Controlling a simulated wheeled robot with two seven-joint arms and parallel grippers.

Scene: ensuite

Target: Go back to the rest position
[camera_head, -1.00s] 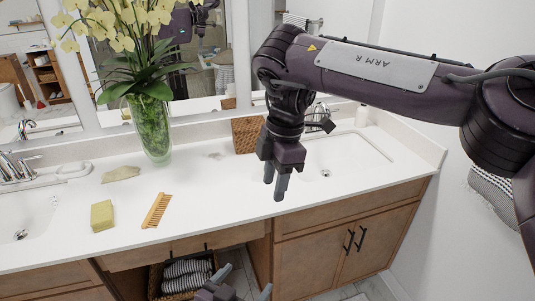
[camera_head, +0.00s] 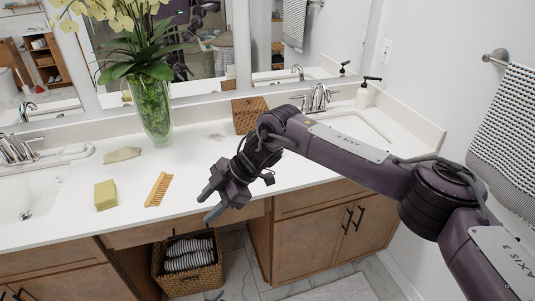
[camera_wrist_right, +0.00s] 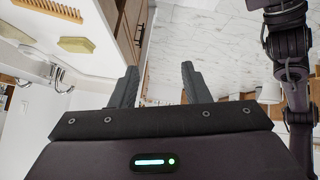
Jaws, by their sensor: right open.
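My right gripper (camera_head: 207,207) is over the front edge of the white counter in the head view, to the right of the wooden comb. Its two fingers also show in the right wrist view (camera_wrist_right: 158,88), spread apart with nothing between them, above the floor in front of the cabinets. My right arm reaches in from the right side of the head view. My left gripper does not show in the head view. Part of an arm of mine shows at the right of the right wrist view.
On the counter (camera_head: 300,172) are a yellow-green soap bar (camera_head: 105,195), a wooden comb (camera_head: 158,190), a glass vase (camera_head: 153,122) with orchids, a woven box (camera_head: 250,115) and a soap dispenser (camera_head: 363,95). A basket (camera_head: 187,283) of striped towels stands below. A towel (camera_head: 505,135) hangs at right.

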